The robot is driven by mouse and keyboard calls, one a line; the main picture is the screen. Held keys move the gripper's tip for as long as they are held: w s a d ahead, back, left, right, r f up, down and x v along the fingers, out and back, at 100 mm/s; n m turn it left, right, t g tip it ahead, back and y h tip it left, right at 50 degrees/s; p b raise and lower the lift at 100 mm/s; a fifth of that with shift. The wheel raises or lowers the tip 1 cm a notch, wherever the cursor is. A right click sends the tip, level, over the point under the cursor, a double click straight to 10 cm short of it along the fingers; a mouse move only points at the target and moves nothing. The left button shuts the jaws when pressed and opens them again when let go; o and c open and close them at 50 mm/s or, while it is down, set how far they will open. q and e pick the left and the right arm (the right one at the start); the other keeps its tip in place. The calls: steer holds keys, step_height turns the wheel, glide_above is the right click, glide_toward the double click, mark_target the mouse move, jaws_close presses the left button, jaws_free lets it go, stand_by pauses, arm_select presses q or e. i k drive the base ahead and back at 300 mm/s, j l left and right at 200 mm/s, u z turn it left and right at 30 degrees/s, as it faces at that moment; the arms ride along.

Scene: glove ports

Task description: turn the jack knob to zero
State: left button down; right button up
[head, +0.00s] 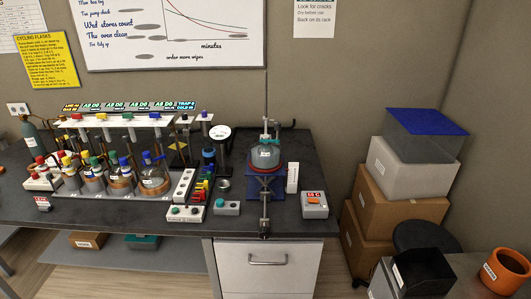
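A blue lab jack (266,188) stands near the front edge of the dark bench, right of the middle. A round flask (266,152) with a pale label sits above it, in a reddish ring. A small dark and metal piece, which looks like the jack knob (265,226), sticks out at the front below the jack, at the bench edge. Its setting is too small to read. A white upright scale strip (292,177) stands just right of the jack. Neither of my grippers is in view.
A grey box with a red display (314,204) stands right of the jack. A white switch strip (184,187) and a small grey box with a teal button (226,207) stand left. Flasks (152,178) crowd the bench's left. Stacked boxes (400,165) stand at the right.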

mark_target(264, 231)
steer(key=k+j, duration=0.1)
steer(key=j, duration=1.2)
